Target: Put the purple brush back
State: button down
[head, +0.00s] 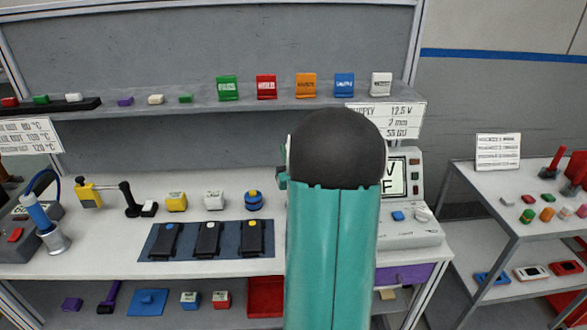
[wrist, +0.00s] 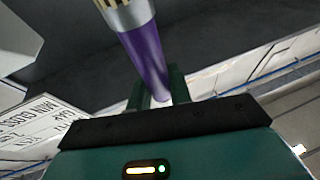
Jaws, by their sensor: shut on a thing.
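The purple brush (wrist: 148,57) is in my gripper (wrist: 160,97) in the wrist view. Its purple handle runs between the two green fingers, and a silver and gold band shows at the top edge of the picture. Its bristles are out of view. My gripper is shut on the handle. In the head view my teal arm stands in front of the bench and hides the gripper and the held brush. A purple long-handled tool (head: 110,297) lies on the lower shelf at the left in the head view.
The workbench (head: 100,245) carries a blue mat (head: 190,252) with black devices, a soldering iron stand (head: 55,240) and a power supply (head: 400,230). Coloured labelled holders line the upper shelf (head: 195,105). A red bin (head: 264,297) sits below. A side table (head: 520,225) stands right.

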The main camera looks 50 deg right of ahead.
jog(key=w+d+f, duration=0.1)
jog(key=d+f, duration=0.2)
jog(key=f, duration=0.4)
jog(key=shift+w+d+f, duration=0.15)
jog(key=shift+w+f, duration=0.05)
jog(key=shift+f, duration=0.05)
jog(key=shift+f, duration=0.6)
jog(key=c, duration=1.3)
grip_release()
jog(key=s+a, duration=0.2)
jog(key=s, duration=0.1)
jog(key=s+a, duration=0.3)
jog(key=s, duration=0.1)
jog(key=s+a, duration=0.2)
jog(key=s, duration=0.1)
jog(key=shift+s+a+r, duration=0.25)
jog(key=shift+s+r, duration=0.1)
jog(key=shift+r, duration=0.05)
